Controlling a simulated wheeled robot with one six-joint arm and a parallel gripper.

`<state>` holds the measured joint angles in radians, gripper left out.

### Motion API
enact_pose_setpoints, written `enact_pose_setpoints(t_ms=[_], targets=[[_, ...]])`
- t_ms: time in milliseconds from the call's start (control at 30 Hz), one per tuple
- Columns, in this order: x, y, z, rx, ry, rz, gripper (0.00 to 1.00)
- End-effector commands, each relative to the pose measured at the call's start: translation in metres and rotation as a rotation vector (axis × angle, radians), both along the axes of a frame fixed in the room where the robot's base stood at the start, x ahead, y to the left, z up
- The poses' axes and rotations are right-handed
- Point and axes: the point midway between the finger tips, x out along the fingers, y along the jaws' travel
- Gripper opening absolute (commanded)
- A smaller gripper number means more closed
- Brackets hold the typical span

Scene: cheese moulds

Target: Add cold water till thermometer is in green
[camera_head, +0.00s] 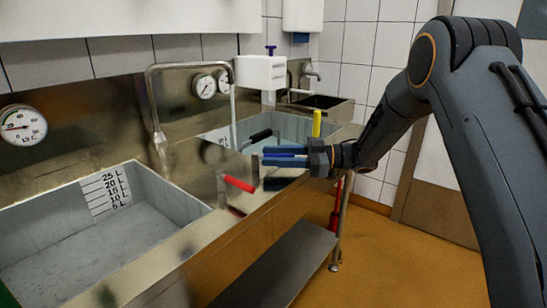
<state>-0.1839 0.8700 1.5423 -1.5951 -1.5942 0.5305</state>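My gripper (268,156), with blue finger-like parts side by side, points left over the front rim of the sinks. Whether one of the blue bars is a lever, and whether the fingers are shut, cannot be told. A red lever (240,184) sticks out of the front panel, left of and below my gripper, apart from it. The near basin (50,237) has litre marks (106,190); no clear water level shows.
A bent steel spout (151,100) rises between the basins. Two smaller dials (204,86) hang behind. The orange floor (400,260) at right is clear.

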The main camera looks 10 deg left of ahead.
Motion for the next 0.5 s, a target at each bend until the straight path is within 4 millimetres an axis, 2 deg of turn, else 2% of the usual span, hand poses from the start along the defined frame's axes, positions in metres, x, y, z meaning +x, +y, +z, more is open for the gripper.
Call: enact_pose_setpoints(t_ms=[267,367,500], targets=[[0.000,-0.003,-0.001,-0.001,0.001,0.001,0.33],[0.002,-0.011,-0.001,0.000,0.001,0.000,0.33],[0.008,-0.033,-0.002,-0.001,0.001,-0.002,0.33]])
